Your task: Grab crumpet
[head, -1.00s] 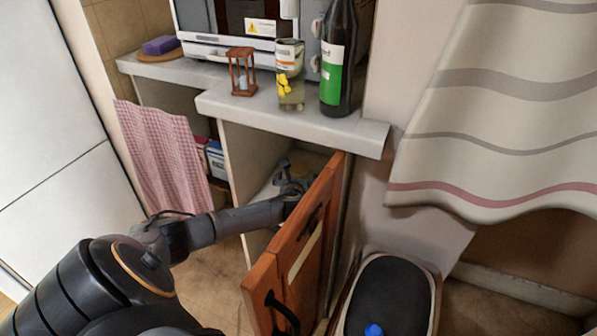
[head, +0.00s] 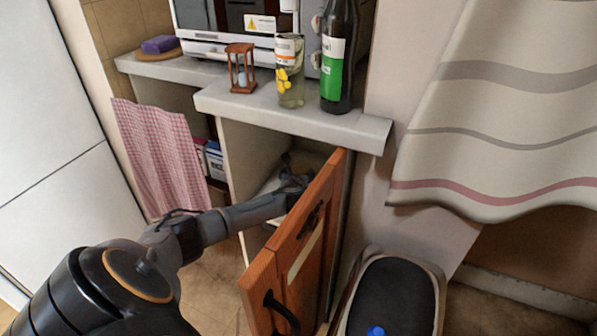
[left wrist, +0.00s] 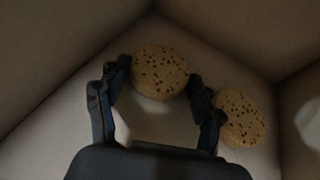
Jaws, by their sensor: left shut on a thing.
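In the left wrist view a round, tan crumpet with dark holes (left wrist: 160,72) sits between the fingertips of my left gripper (left wrist: 158,82), which is shut on it. A second, similar crumpet (left wrist: 240,119) lies to the right, just outside the right finger. Both are inside a pale-walled compartment. In the head view my left gripper (head: 291,181) reaches into the open cupboard, behind the wooden door (head: 306,240), and the crumpets cannot be made out clearly there. My right gripper is not in view.
The cupboard door stands open close to my left arm. Above is a counter (head: 230,104) with an hourglass (head: 241,70), a jar (head: 290,75), a dark bottle (head: 337,60) and a microwave (head: 230,25). A bin (head: 395,300) stands right of the door.

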